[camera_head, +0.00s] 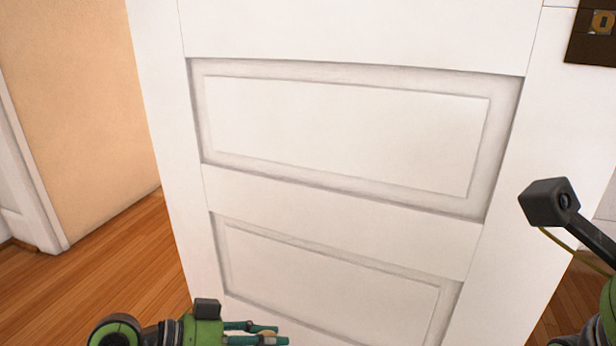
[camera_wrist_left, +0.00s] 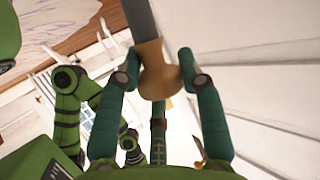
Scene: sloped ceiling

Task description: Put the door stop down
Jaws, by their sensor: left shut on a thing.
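My left gripper (camera_head: 266,333) is at the bottom of the head view, in front of the white door's lower part. It is shut on the door stop, of which only a small tan bit shows between the fingers there. In the left wrist view the door stop (camera_wrist_left: 157,76) is a tan, flared piece between the two teal fingers. A grey bar (camera_wrist_left: 139,20) runs up from its top edge in the picture; I cannot tell if it is part of the door stop. The right gripper's fingers are not seen.
A white panelled door (camera_head: 330,190) fills the middle of the head view, close in front of me. A dark plate with a brass part (camera_head: 590,35) is at upper right. Open wooden floor (camera_head: 90,285) and a beige wall (camera_head: 80,110) are on the left.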

